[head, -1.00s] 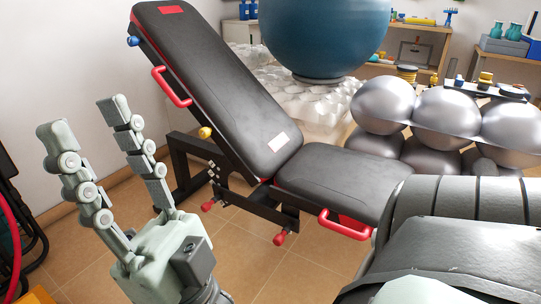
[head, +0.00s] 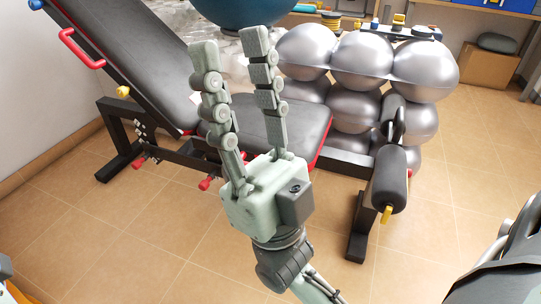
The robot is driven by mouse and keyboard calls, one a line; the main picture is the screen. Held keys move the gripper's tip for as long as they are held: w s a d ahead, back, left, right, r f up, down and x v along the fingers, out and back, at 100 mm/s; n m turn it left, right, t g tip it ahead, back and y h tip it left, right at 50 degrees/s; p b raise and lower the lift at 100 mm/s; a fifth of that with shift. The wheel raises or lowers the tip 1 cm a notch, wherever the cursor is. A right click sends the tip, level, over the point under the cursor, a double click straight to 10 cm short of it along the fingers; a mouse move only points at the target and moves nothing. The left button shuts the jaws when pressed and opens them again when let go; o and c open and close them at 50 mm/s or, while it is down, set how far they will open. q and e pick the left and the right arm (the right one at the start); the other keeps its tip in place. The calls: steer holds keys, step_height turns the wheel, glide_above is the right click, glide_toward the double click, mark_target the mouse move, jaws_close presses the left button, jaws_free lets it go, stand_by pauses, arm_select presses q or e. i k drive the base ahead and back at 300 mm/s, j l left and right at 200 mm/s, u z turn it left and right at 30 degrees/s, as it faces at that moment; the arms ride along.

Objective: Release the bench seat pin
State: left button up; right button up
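The bench (head: 125,50) is black with a tilted backrest and a flat seat (head: 300,118). Red knobs (head: 205,184) sit low on its frame under the seat. A yellow knob (head: 122,91) is beside the backrest, and another yellow knob (head: 387,213) is below the front roller pad. I cannot tell which knob is the seat pin. My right gripper (head: 229,48) is open and empty, its fingers pointing up the picture. It overlaps the seat and hides part of it and of the frame; I see no knob between its fingers. My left gripper is not in view.
Silver balls (head: 425,65) are stacked behind the bench. A blue ball (head: 245,8) rests at the back. The black roller pads (head: 391,180) stick out at the bench's front. The tiled floor (head: 440,235) is open to the right and in front.

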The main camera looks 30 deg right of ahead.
mark_target(205, 185)
steer(key=k+l+z, duration=0.15)
steer(key=k+l, duration=0.2)
steer(key=k, duration=0.15)
steer(key=k+l+z, duration=0.15)
steer(key=k+l, duration=0.25)
steer(key=i, duration=0.55)
steer(key=i+j+z, duration=0.15)
steer(key=i, duration=1)
steer(key=j+z, duration=0.05)
